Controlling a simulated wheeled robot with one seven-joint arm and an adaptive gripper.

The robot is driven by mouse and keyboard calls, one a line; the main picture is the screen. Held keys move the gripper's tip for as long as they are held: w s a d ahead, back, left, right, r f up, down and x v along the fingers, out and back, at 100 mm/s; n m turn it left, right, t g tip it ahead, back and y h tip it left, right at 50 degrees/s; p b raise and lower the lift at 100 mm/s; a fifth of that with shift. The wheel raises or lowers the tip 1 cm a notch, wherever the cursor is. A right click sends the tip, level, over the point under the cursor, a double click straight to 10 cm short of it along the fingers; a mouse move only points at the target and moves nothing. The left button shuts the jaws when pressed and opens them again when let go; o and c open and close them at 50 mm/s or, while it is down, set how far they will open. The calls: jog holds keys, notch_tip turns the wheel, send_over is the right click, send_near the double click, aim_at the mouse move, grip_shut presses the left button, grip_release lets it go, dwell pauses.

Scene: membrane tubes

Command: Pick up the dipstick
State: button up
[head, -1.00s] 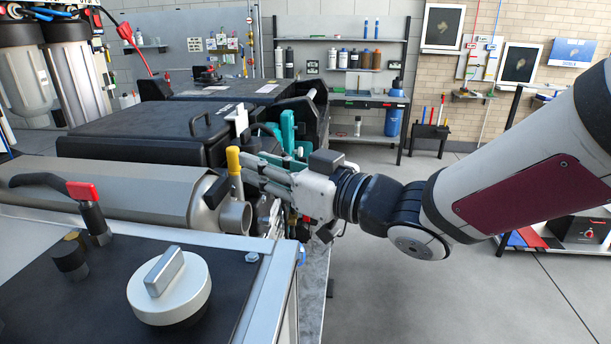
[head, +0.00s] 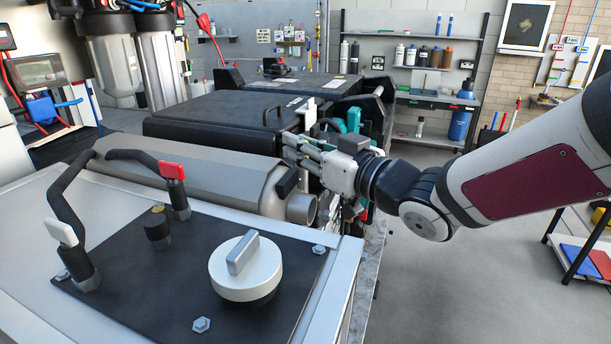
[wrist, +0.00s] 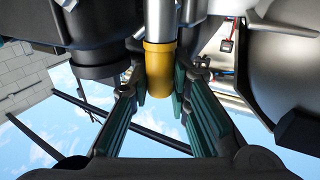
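The dipstick has a yellow, cylinder-shaped handle (wrist: 160,72), which hangs down in the upper middle of the wrist view. My gripper (wrist: 160,95) has one green-lined finger on each side of it. In the head view my gripper (head: 292,152) reaches in from the right, beside the machinery. There its fingers hide the yellow handle. The lower part of the dipstick is hidden.
A grey pipe end (head: 302,208) and a black block (head: 287,180) sit close below the fingers. A panel with a white knob (head: 245,268) and levers fills the front left. Black cases (head: 215,130) stand behind. Open floor lies at the right.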

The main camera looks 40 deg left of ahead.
grip_shut()
jog(key=shift+r, duration=0.1)
notch_tip(320, 180, up, 36)
jog(key=p, duration=1.4)
jog(key=shift+r+p, duration=0.15)
jog(key=shift+p, duration=0.25)
dwell(1.6)
dwell(1.1)
